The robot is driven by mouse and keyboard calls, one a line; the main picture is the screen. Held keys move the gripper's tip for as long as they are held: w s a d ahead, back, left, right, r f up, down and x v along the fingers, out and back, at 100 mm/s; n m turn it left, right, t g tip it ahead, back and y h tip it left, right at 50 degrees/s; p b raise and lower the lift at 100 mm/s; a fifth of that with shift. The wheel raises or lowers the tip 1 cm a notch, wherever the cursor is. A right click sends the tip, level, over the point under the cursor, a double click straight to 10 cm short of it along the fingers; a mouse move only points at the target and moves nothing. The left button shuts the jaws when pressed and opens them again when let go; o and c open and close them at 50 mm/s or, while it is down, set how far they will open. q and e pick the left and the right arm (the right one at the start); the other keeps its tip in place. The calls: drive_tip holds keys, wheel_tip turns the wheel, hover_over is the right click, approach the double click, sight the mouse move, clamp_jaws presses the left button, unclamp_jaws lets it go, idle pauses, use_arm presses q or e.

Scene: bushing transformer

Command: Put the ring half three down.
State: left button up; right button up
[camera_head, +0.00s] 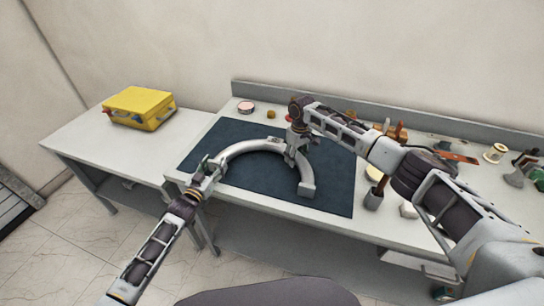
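The ring half (261,146) is a thick light-grey arch over the dark blue mat (262,178). Its curve points to the back and its squared right end (306,188) points to the front. I cannot tell whether it touches the mat. My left gripper (213,167) is at its left end, with the fingers closed about it and partly hiding that end. My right gripper (291,154) comes down from above onto the right part of the arch, its fingers at the ring and covering part of it.
A yellow case (140,107) stands on the white side table (92,137) at left. Small parts and tools crowd the right of the workbench, including a dark cup (373,199) beside the mat. A raised ledge (345,112) runs along the back. The mat's front is clear.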

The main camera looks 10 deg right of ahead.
use_arm(q)
drive_tip(key=o, duration=0.4)
drive_tip(key=shift+d+r, duration=0.1)
drive_tip(key=shift+d, duration=0.05)
use_arm(e)
drive_tip(key=o, duration=0.4)
drive_tip(key=shift+a, duration=0.25)
drive_tip(key=shift+d, duration=0.1)
drive_tip(key=shift+d, duration=0.1)
use_arm(q)
drive_tip(key=shift+s+a, duration=0.15)
drive_tip(key=shift+a, duration=0.05)
drive_tip(key=shift+v, duration=5.8)
use_arm(e)
drive_tip(key=shift+r, duration=0.1)
drive_tip(key=shift+w+d+r, duration=0.1)
drive_tip(key=shift+d+r, duration=0.05)
drive_tip(key=shift+r, duration=2.85)
drive_tip(key=shift+d+r, duration=0.1)
drive_tip(key=shift+r, duration=2.85)
use_arm(q)
drive_tip(key=shift+s, duration=0.15)
use_arm(e)
drive_tip(key=shift+f, duration=0.1)
